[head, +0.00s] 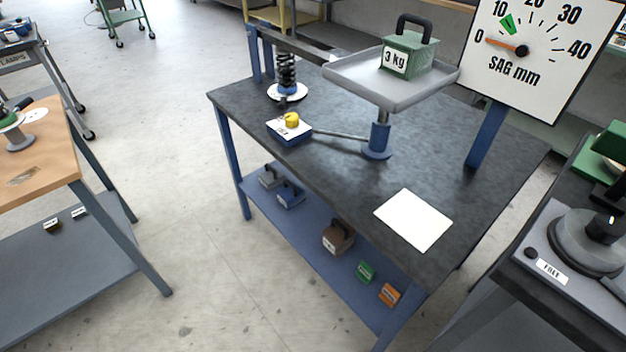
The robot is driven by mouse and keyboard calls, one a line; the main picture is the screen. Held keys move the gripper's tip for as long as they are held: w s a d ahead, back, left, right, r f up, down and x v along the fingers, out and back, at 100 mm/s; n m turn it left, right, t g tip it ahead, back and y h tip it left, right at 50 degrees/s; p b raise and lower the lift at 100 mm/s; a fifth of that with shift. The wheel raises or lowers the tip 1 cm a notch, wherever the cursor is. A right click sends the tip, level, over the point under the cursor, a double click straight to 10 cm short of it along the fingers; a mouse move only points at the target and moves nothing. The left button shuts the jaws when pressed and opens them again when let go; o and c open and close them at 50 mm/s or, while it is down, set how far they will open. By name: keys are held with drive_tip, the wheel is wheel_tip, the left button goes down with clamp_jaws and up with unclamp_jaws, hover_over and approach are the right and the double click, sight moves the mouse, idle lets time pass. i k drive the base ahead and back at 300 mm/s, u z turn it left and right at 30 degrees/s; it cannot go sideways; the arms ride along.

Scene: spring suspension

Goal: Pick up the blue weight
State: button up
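The blue weight (290,195) sits on the blue lower shelf (262,207) under the dark table. It is a small block with a dark handle and a pale label too small to read. A grey weight (270,177) stands just behind it to the left, close by. A brown weight (338,237) stands farther right on the same shelf, with green and orange blocks beyond it. My gripper is not in view.
The dark tabletop (455,170) overhangs the shelf. On it are a blue box with a yellow knob (292,120), a black spring (286,72), a white sheet (414,219) and a raised tray (350,78) holding a green 3 kg weight (405,55). Open floor (190,180) lies left.

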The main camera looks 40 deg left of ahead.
sight(291, 194)
drive_tip(key=z, duration=1.05)
drive_tip(key=k, duration=1.55)
drive_tip(key=u, duration=2.1)
drive_tip(key=i, duration=0.5)
